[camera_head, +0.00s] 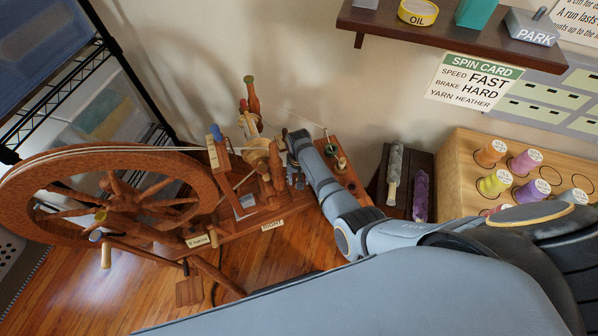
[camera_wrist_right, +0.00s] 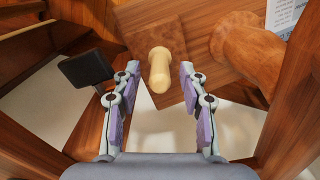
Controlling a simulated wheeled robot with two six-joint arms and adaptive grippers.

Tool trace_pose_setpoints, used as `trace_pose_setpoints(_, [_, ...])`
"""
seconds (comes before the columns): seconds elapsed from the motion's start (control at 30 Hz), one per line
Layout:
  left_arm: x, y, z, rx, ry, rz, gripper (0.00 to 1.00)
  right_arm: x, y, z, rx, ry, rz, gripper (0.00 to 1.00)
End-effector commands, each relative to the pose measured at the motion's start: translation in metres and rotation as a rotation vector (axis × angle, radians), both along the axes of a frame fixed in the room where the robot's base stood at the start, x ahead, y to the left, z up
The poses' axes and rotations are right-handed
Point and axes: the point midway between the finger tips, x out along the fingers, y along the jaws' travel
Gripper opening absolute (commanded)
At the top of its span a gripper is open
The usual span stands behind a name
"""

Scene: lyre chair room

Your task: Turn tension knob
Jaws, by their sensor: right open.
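A spinning wheel with a large reddish wooden wheel (camera_head: 38,168) fills the left of the head view. In the right wrist view a pale wooden peg-shaped knob (camera_wrist_right: 160,70) stands out from a brown wooden block (camera_wrist_right: 150,28). My right gripper (camera_wrist_right: 159,78) is open, with one finger on each side of the knob and a visible gap to each. The knob's end points towards the wrist. In the head view my right arm reaches in from the right to the wheel's upright parts; its fingertips are hidden there. My left gripper is not in view.
A rounded wooden post (camera_wrist_right: 250,52) stands close right of the knob, and a dark flat plate (camera_wrist_right: 88,68) lies left. A wooden rack of thread spools (camera_head: 455,160) stands at the right. A shelf (camera_head: 440,38) hangs above. A wire rack (camera_head: 75,85) is at the left.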

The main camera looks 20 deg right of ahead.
Motion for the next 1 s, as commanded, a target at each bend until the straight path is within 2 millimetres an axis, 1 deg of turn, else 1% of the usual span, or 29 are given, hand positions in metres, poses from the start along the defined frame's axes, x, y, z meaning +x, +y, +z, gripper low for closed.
trace_pose_setpoints(0.2, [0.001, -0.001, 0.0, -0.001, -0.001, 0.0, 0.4, 0.001, 0.0, 0.052, 0.0, -0.006, -0.002, 0.43])
trace_pose_setpoints(0.3, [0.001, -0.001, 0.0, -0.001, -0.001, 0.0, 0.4, 0.0, 0.0, 0.075, 0.001, -0.004, -0.001, 0.43])
trace_pose_setpoints(0.43, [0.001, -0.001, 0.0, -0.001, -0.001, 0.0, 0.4, 0.0, 0.0, 0.095, 0.001, -0.003, -0.001, 0.43])
trace_pose_setpoints(0.6, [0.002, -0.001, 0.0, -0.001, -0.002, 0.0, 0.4, 0.0, 0.0, 0.106, -0.001, -0.002, -0.001, 0.43])
trace_pose_setpoints(1.0, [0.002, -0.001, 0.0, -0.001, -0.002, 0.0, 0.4, 0.0, 0.0, 0.106, -0.001, -0.002, -0.001, 0.43])
